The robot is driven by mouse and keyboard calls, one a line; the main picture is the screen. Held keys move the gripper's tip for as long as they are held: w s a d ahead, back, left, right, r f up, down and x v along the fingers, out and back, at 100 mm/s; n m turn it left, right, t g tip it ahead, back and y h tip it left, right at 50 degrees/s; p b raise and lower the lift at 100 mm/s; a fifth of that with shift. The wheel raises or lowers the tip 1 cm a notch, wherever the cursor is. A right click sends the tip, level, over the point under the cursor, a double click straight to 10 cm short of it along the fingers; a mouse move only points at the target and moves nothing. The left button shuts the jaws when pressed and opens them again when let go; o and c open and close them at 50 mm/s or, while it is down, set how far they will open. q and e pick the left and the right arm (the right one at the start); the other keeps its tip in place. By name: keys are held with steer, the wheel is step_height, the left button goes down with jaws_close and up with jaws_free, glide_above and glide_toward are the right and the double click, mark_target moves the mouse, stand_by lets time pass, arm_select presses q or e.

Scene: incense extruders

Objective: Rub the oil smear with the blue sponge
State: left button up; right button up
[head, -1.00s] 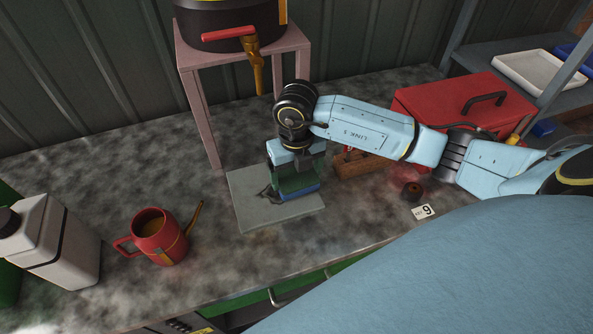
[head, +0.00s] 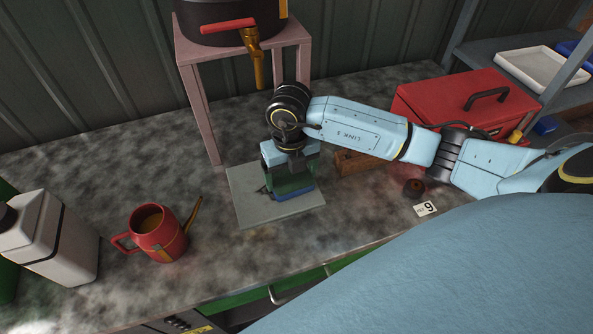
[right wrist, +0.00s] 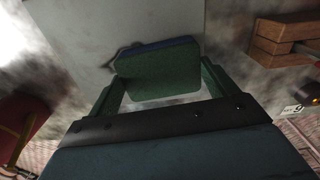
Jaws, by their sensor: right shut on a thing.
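The blue sponge (head: 295,194) is held in my right gripper (head: 291,184), pressed down at or close to a grey plate (head: 245,210) on the bench. In the right wrist view the sponge (right wrist: 157,70) shows a green face with a blue edge, between the two fingers of my right gripper (right wrist: 160,88). The dark oil smear (right wrist: 122,58) peeks out at the sponge's left edge on the plate; in the head view only a small dark bit (head: 264,190) shows left of the gripper. The rest of the smear is hidden. My left gripper is not in view.
A red watering can (head: 158,235) and a white jug (head: 55,235) stand on the left. A pink stand (head: 195,95) with a dark pot is behind. A wooden block (head: 355,162), a red toolbox (head: 465,105) and a number card (head: 425,209) are on the right.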

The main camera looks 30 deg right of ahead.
mark_target(262, 194)
steer(key=shift+w+a+r, duration=0.1)
steer(key=shift+w+a, duration=0.05)
steer(key=shift+a, duration=0.4)
steer(key=shift+w+a, duration=0.15)
steer(key=shift+a, duration=0.35)
steer(key=shift+w+a+f+b, duration=0.15)
steer(key=shift+w+a, duration=0.1)
steer(key=shift+a, duration=0.95)
steer(key=shift+w+a+b, duration=0.15)
steer(key=shift+w+a, duration=0.15)
steer(key=shift+a, duration=0.85)
steer(key=shift+w+a+f+b, duration=0.15)
steer(key=shift+w+a, duration=0.1)
steer(key=shift+a, duration=0.95)
steer(key=shift+s+d+r+p, duration=0.1)
steer(key=shift+s+d+p, duration=0.1)
steer(key=shift+d, duration=0.35)
steer(key=shift+s+d+p, duration=0.1)
steer(key=shift+d+p, duration=0.05)
steer(key=shift+d, duration=0.35)
steer(key=shift+s+d+r+p, duration=0.1)
steer(key=shift+s+d+p, duration=0.2)
steer(key=shift+d, duration=1)
steer(key=shift+s+d+p, duration=0.15)
steer(key=shift+s+d, duration=0.1)
steer(key=shift+d, duration=1)
steer(key=shift+s+d, duration=0.25)
steer(key=shift+d, duration=0.6)
steer(key=shift+s+d, duration=0.2)
steer(key=shift+d, duration=0.65)
